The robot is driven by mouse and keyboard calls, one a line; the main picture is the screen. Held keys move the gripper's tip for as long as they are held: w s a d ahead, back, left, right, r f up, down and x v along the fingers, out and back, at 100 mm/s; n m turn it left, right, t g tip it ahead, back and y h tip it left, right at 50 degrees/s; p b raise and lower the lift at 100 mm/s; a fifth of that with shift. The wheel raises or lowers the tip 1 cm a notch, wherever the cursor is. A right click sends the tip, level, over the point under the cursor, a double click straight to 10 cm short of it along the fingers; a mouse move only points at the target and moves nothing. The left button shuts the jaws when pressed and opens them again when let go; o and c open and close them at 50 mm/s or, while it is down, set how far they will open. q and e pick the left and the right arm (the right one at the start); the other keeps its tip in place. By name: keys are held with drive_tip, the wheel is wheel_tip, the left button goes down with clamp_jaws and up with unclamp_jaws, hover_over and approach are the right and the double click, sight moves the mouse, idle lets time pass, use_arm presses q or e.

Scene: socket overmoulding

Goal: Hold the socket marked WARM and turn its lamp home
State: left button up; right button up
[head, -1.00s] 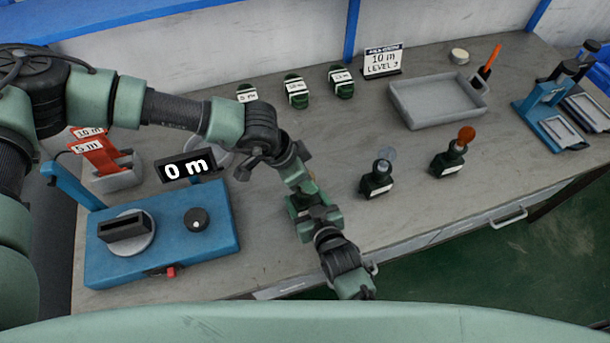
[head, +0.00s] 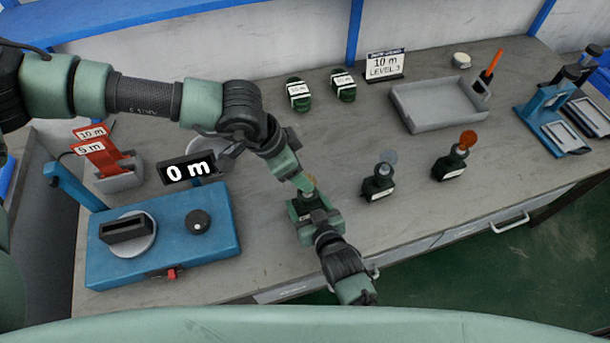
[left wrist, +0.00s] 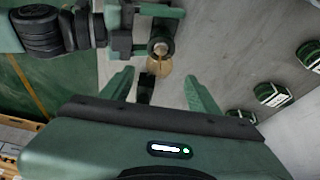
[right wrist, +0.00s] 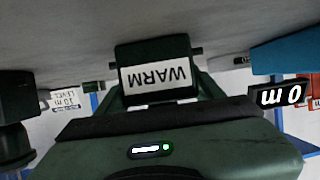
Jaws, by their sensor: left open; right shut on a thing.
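The socket marked WARM (right wrist: 155,75) is a dark green block with a white label, upside down in the right wrist view. My right gripper (head: 318,218) is shut on it at the front of the bench. An amber lamp (left wrist: 158,66) stands in the top of this socket; how far it is seated I cannot tell. My left gripper (left wrist: 158,80) is open, its fingers spread just short of the lamp. In the head view my left gripper (head: 302,182) comes down over the lamp and partly hides it.
To the right stand two more sockets, one with a clear lamp (head: 380,180) and one with an orange lamp (head: 451,160). A blue machine (head: 170,240) with a "0 m" display (head: 187,169) is at left. A grey tray (head: 436,105) stands further back.

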use_arm(q)
drive_tip(key=v, duration=0.6)
use_arm(e)
drive_tip(key=shift+w, duration=0.1)
drive_tip(key=o, duration=1.5)
drive_tip(key=shift+r, duration=0.1)
drive_tip(key=shift+o, duration=0.2)
